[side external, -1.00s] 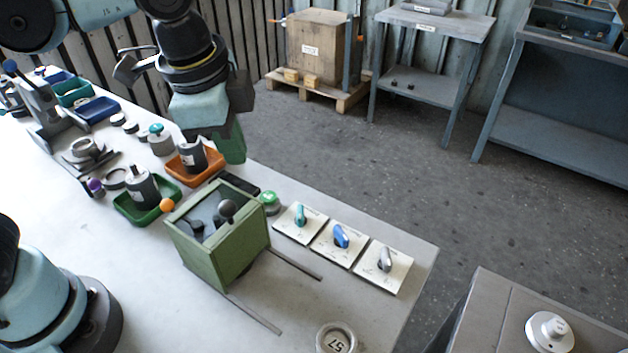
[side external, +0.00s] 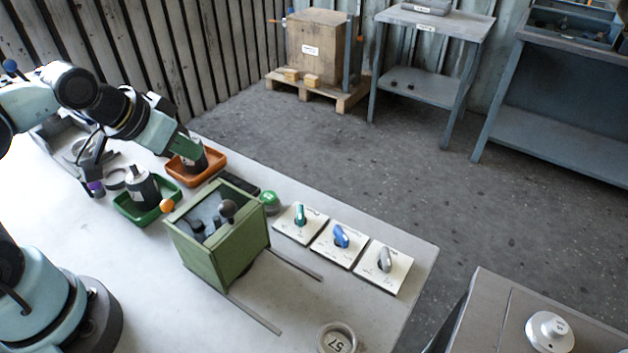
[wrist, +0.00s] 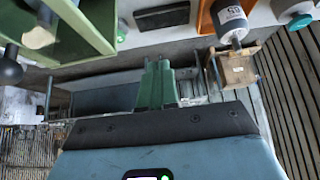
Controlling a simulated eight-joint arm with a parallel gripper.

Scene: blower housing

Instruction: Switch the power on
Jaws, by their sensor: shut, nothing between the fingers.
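Three rotary knobs sit on white plates along the table's right edge in the side view: a teal knob (side external: 300,214), a blue knob (side external: 341,237) and a grey knob (side external: 385,260). Their labels are too small to read, so I cannot tell which one is the power switch. A green dome button (side external: 270,202) is beside the green housing (side external: 222,238). My gripper (side external: 190,148) is tilted at the orange tray, well left of the knobs. Its green fingers are together and empty in the wrist view (wrist: 158,82). The knobs do not clearly show there.
An orange tray (side external: 208,172) and a green tray (side external: 128,213) hold dark cylinders. A black flat box (side external: 238,184) lies behind the housing. Two dark rails (side external: 296,265) run across the table. The table's front right is mostly clear, with a round part marked 57 (side external: 337,340).

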